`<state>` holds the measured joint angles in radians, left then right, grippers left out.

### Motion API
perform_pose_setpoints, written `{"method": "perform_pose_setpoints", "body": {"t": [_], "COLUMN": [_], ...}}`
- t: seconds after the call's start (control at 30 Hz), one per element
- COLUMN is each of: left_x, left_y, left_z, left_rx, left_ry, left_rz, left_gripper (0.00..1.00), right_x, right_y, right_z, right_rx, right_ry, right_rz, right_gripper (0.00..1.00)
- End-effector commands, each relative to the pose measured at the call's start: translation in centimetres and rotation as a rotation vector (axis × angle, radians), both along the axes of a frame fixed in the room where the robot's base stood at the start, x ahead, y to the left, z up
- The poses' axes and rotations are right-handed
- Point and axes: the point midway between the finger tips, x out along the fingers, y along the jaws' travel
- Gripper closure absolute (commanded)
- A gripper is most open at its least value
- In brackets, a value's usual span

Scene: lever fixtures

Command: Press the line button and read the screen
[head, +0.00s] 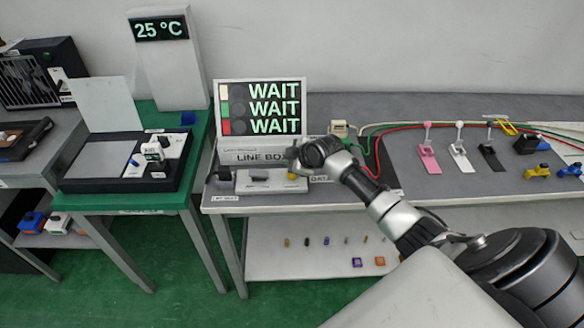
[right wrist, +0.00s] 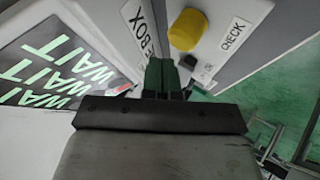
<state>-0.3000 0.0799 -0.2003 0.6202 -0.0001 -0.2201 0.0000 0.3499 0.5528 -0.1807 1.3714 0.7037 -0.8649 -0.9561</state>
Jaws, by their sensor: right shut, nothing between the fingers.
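The screen (head: 262,108) stands upright at the back of the table and reads WAIT on three rows, beside white, green and red swatches. It also shows at the left of the right wrist view (right wrist: 62,62). Below it is the grey line box (head: 245,158). A low light panel (head: 262,185) in front carries a yellow button (head: 292,176), which shows clearly in the right wrist view (right wrist: 187,30) beside a CHECK label. My right gripper (head: 296,158) is shut and empty, just above the yellow button in the head view. I cannot tell whether it touches. My left gripper is out of view.
A black knob (head: 224,173) is at the panel's left end. A green table (head: 135,199) at left holds a black fixture and a 25 °C display (head: 160,28).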

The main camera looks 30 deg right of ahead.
Motion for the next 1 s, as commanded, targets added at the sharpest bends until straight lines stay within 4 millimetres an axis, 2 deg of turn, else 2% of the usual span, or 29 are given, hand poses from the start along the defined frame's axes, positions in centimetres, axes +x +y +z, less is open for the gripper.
{"method": "perform_pose_setpoints", "body": {"t": [0.27, 0.7, 1.0], "left_x": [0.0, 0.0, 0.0], "left_y": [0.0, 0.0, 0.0], "left_z": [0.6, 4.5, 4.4], "left_rx": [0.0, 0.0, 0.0], "left_ry": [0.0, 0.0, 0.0], "left_rz": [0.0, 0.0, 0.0], "left_gripper": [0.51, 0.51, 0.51], "right_x": [0.0, 0.0, 0.0], "right_y": [0.0, 0.0, 0.0], "right_z": [0.7, 5.0, 5.0], "right_rx": [0.0, 0.0, 0.0], "right_ry": [-0.001, -0.001, -0.001], "right_rz": [-0.001, -0.001, -0.001], "right_gripper": [1.0, 1.0, 1.0]}}
